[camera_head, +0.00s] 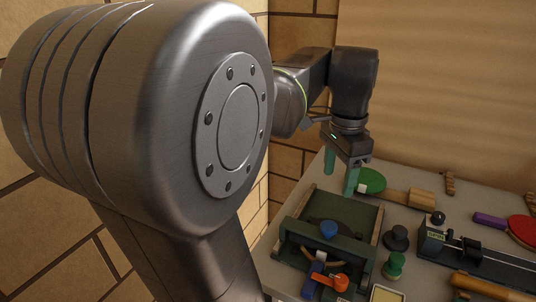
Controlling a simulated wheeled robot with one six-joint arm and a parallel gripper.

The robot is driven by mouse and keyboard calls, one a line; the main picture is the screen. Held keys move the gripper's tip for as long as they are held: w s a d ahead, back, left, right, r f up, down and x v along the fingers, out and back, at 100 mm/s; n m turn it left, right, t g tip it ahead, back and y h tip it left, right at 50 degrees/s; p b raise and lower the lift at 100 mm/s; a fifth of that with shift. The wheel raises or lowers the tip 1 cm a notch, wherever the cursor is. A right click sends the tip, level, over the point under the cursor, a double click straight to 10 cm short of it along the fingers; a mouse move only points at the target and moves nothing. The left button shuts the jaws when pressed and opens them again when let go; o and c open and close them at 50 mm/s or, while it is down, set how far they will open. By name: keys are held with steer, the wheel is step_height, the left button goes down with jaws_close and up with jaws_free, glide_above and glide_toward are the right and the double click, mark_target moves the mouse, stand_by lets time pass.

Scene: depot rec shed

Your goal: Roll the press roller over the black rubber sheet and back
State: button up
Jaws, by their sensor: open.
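My gripper (339,183) has two green fingers that stand apart with nothing between them. It points down over the far edge of a green wood-sided tray (359,208). A dark round face, perhaps the black rubber sheet (316,222), lies in the tray and is partly covered. A dark green crossbar (338,257) spans the near part of the tray, with a blue knob (328,228) just beyond it. A blue handle-like piece (317,267) and an orange piece (332,281) lie at the near side. I cannot tell which of these is the press roller.
A green bat (370,181) lies just right of my gripper. A black knob-like piece (397,238), a green one (394,265) and a dark bench device (450,243) stand right of the tray. A red bat (522,229) lies far right. My arm hides the left side.

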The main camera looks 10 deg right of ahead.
mark_target(329, 225)
step_height(329, 225, down, 14)
steer(key=shift+r+b, duration=0.1)
steer(key=shift+b, duration=0.35)
jaws_close()
steer(key=w+d+p, duration=0.6)
steer(key=w+d, duration=0.6)
steer(key=w, duration=0.2)
steer(key=shift+w+d, duration=0.3)
steer(key=shift+w, duration=0.1)
steer(key=shift+r, duration=0.15)
jaws_free()
steer(key=shift+w, duration=0.15)
